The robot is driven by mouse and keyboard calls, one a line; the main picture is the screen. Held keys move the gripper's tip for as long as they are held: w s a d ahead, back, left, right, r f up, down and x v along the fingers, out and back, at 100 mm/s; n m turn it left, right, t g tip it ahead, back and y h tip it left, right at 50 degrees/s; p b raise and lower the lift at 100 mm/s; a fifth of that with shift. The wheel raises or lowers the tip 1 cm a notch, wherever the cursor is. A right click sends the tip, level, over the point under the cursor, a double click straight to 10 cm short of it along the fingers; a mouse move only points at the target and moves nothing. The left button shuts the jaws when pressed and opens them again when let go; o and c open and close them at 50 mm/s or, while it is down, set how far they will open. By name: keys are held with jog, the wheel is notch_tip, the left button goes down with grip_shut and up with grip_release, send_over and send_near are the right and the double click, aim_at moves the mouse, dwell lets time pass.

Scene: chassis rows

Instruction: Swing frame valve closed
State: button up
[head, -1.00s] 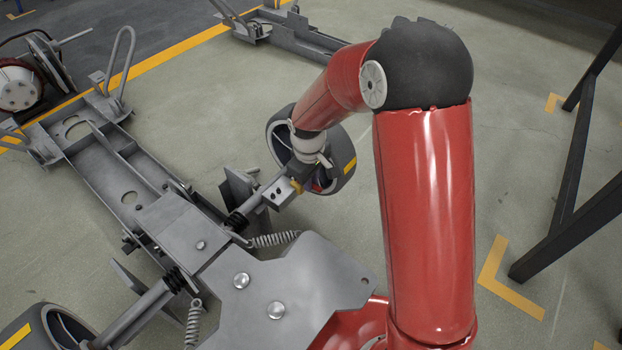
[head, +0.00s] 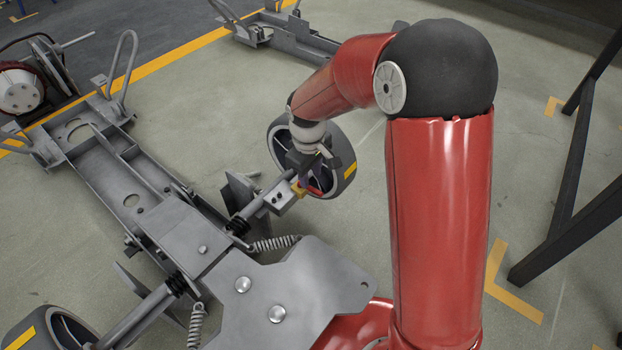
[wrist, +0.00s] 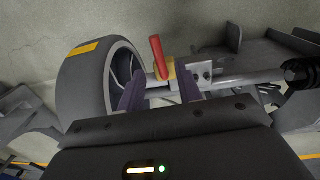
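The frame valve has a red lever (wrist: 158,57) on a yellow body (wrist: 170,69), beside a grey block on the axle. In the wrist view the lever points up, across the axle line. In the head view the red lever (head: 315,192) and yellow body (head: 298,188) show just below my gripper (head: 308,165). In the wrist view my gripper (wrist: 160,93) has its two purple fingers spread apart, with nothing between them. The lever stands beyond the gap between the fingertips, apart from them as far as I can see.
A wheel (wrist: 88,85) with a yellow mark stands left of the valve in the wrist view. The grey chassis (head: 150,195) with springs and plates lies left in the head view. A dark stand (head: 560,215) is at right. Floor between is clear.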

jog(key=shift+r, duration=1.45)
jog(key=shift+s, duration=0.1)
